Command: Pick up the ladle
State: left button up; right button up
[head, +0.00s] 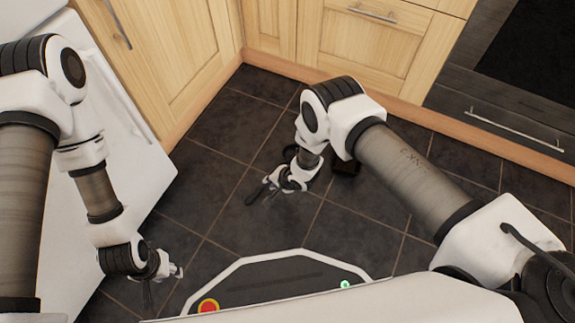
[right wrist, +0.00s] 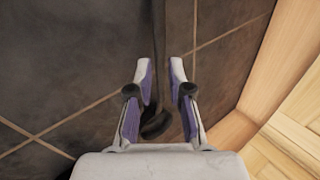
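In the right wrist view a long, thin dark piece (right wrist: 158,40), which looks like the ladle's handle, runs from the top edge down between the fingers. It ends in a dark curve (right wrist: 156,124) near the palm. The ladle's other end is out of that view. My right gripper (right wrist: 161,75) has its fingers apart, one on each side of the dark piece, with no clear grip. In the head view my right gripper (head: 268,187) is low over the dark floor tiles. My left gripper (head: 166,276) hangs at lower left, away from it; its finger gap is unclear.
A small dark object (head: 346,164) is on the floor beside my right forearm, partly hidden. Wooden cabinets (head: 365,45) and an oven (head: 520,60) line the back. A white appliance (head: 85,210) stands at left. Tiles between (head: 240,225) are clear.

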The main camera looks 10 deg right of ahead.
aim_at(266, 188)
jog(key=b+x, duration=0.4)
jog(key=x, duration=0.2)
jog(key=shift+d+f+b, duration=0.1)
jog(key=shift+f+b, duration=0.2)
jog(key=shift+w+r, duration=0.1)
jog(key=shift+r, duration=0.1)
grip_shut()
jog(key=shift+r+p, duration=0.1)
jog(key=shift+p, duration=0.2)
